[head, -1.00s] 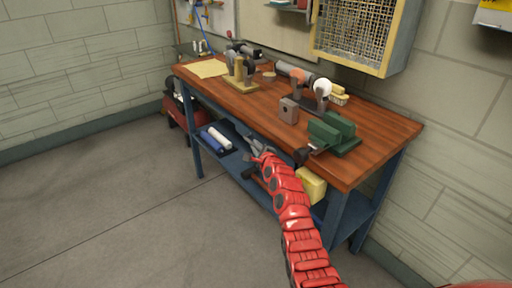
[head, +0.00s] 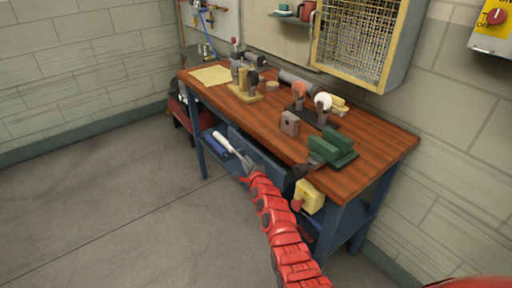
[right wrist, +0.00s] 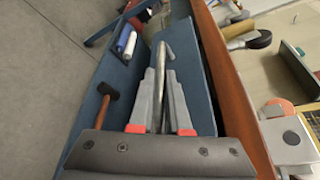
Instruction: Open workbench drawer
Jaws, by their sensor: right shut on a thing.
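The workbench (head: 370,142) has a brown wooden top and a blue frame. Its blue drawer front (head: 262,153) lies just under the front edge of the top. My right gripper (head: 246,172), on a red segmented arm, is at this front. In the right wrist view the drawer front (right wrist: 190,75) lies right of the gripper (right wrist: 162,100). The two grey fingers are shut on a metal bar handle (right wrist: 161,62), which runs lengthwise between them. My left gripper is out of view.
A green vise (head: 332,148) and several tools stand on the bench top. A yellow object (head: 309,196) is below the top's near corner. The lower shelf holds a hammer (right wrist: 104,92) and white and blue rolls (right wrist: 124,40). The floor (head: 120,205) in front is clear.

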